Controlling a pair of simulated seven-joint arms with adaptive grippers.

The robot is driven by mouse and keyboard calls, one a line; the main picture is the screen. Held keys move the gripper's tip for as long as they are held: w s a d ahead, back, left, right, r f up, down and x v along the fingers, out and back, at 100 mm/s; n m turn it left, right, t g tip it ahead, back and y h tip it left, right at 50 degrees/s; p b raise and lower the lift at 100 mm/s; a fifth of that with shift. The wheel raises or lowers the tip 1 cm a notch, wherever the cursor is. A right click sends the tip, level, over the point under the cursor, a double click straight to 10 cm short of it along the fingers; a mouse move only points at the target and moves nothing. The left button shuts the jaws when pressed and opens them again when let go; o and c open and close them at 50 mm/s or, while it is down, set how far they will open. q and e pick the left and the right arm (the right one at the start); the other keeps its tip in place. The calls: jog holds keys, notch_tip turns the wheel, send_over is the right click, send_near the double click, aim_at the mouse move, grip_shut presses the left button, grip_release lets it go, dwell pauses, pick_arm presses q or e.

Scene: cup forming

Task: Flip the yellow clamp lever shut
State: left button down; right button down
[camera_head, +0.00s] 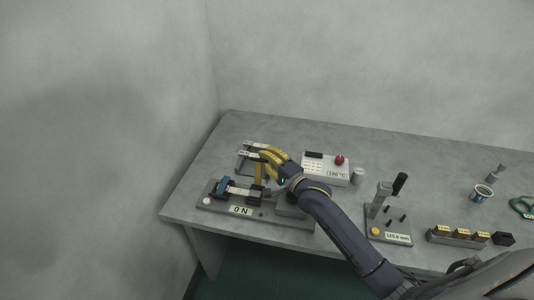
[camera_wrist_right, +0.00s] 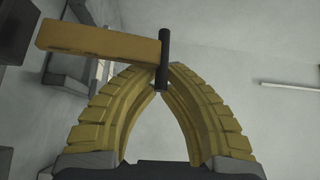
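The yellow clamp lever (camera_head: 259,173) stands up from the fixture base (camera_head: 285,218) on the left part of the table. In the right wrist view the lever (camera_wrist_right: 100,42) is a yellow bar with a black cross pin (camera_wrist_right: 163,45) at its end. My right gripper (camera_head: 265,153) has yellow ribbed fingers and is beside the lever's upper end. In the wrist view its fingertips (camera_wrist_right: 162,76) come together at the black pin. I cannot tell whether they touch it. My left gripper is not in view.
A white box with a red button (camera_head: 339,160) and a small cylinder (camera_head: 357,176) stand behind my right arm. A lever press (camera_head: 384,200), a row of yellow-topped blocks (camera_head: 458,237) and a cup (camera_head: 482,193) are to the right. An "ON" label (camera_head: 241,211) is on the fixture front.

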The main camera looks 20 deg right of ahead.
jog(key=shift+s, duration=0.1)
dwell(0.4)
jog(key=shift+s+a+r+n, duration=0.15)
jog(key=shift+s+a+n, duration=0.05)
jog(key=shift+n, duration=0.1)
